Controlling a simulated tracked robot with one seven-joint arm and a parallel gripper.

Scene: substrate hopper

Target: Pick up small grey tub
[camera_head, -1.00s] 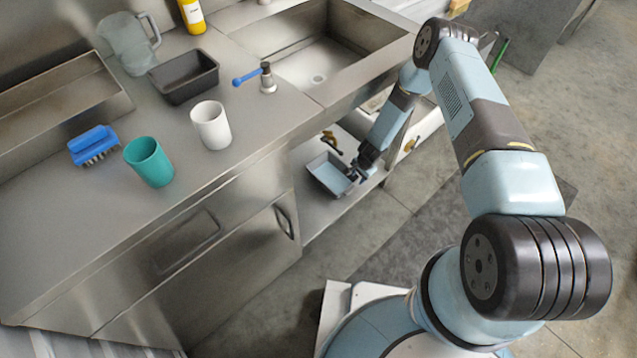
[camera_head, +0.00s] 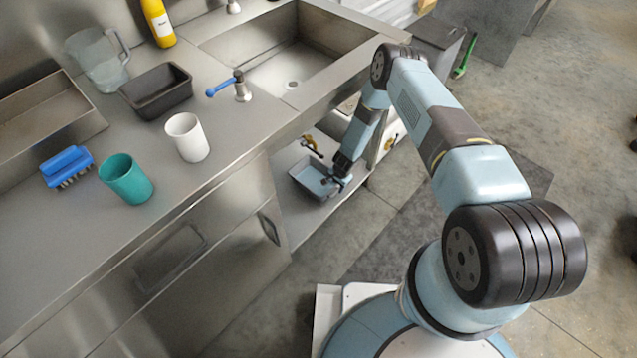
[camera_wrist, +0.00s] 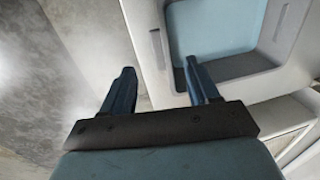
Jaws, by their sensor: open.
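A small grey tub (camera_head: 311,184) with a pale blue-grey inside sits on the low shelf under the sink counter. My gripper (camera_head: 334,183) is at its right-hand side in the head view. In the wrist view the tub's grey rim (camera_wrist: 154,45) and pale blue floor fill the upper right. My gripper (camera_wrist: 160,76) is open there, its two dark fingers apart with nothing clamped. The tub's near-left rim shows between and beyond the fingertips, with the right finger overlapping the tub. I cannot tell whether the fingers touch it.
A brass valve (camera_head: 312,146) is behind the tub on the shelf (camera_head: 298,222). The counter above carries a dark tub (camera_head: 157,92), a white cup (camera_head: 187,137), a teal cup (camera_head: 126,179) and a blue brush (camera_head: 67,167). Open floor lies to the right.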

